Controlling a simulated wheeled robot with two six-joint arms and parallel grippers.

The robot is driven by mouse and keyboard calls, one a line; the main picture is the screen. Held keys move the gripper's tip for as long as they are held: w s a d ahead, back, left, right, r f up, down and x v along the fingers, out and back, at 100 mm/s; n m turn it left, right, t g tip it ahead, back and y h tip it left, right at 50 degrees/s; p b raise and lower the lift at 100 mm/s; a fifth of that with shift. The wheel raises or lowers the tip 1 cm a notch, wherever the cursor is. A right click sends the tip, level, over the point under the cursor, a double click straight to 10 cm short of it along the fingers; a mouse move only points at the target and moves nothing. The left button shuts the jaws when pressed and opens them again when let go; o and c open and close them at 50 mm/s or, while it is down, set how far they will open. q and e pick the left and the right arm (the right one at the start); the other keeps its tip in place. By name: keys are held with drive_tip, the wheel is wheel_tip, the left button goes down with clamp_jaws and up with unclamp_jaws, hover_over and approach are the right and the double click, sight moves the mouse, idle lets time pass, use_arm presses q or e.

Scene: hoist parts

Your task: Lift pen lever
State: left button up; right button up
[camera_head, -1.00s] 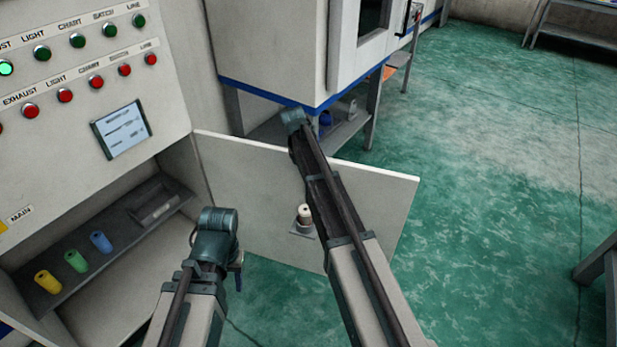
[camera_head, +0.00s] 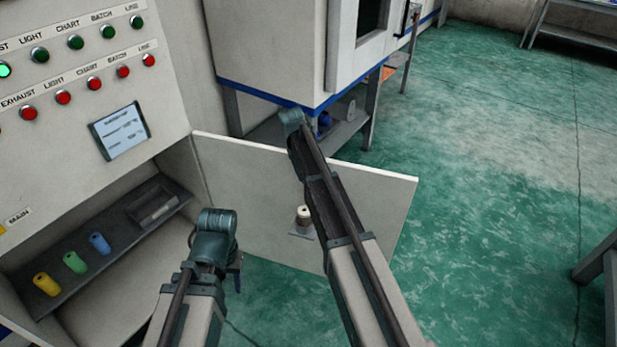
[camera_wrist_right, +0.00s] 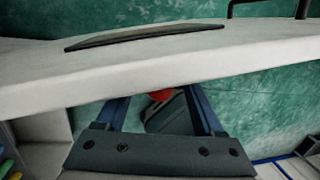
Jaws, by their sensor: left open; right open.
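No part that I can tell for sure as the pen lever shows. My left gripper (camera_head: 238,272) hangs in front of the open white door, a small part showing below the wrist; it is open and apart from the shelf. My right arm reaches over the door in the head view, its gripper hidden there. In the right wrist view my right gripper (camera_wrist_right: 158,107) is open, its two blue fingers near the door's pale edge. A small red piece (camera_wrist_right: 160,94) and a dark grey part (camera_wrist_right: 172,116) show between the fingers; I cannot tell what they are.
The white door (camera_head: 250,185) stands open with a pale knob (camera_head: 303,214). The cabinet's dark shelf (camera_head: 120,240) holds yellow (camera_head: 46,284), green (camera_head: 75,262) and blue (camera_head: 100,242) cylinders. A screen (camera_head: 122,131) sits above.

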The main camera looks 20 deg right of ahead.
drive_tip(key=p+v, duration=1.3)
drive_tip(key=shift+r, duration=0.35)
drive_tip(key=s+a+m, duration=0.5)
drive_tip(key=s+m, duration=0.2)
drive_tip(key=s, duration=0.3)
drive_tip(key=s+a+m, duration=0.5)
drive_tip(key=s+m, duration=0.3)
drive_tip(key=s, duration=0.2)
drive_tip(key=s+a+m+y, duration=0.1)
drive_tip(key=s+a+m, duration=0.4)
drive_tip(key=s, duration=0.6)
drive_tip(key=m, duration=0.2)
drive_tip(key=shift+a+f+m+t, duration=0.15)
drive_tip(key=shift+a+m+t, duration=0.15)
drive_tip(key=shift+m, duration=0.1)
drive_tip(key=shift+d, duration=0.15)
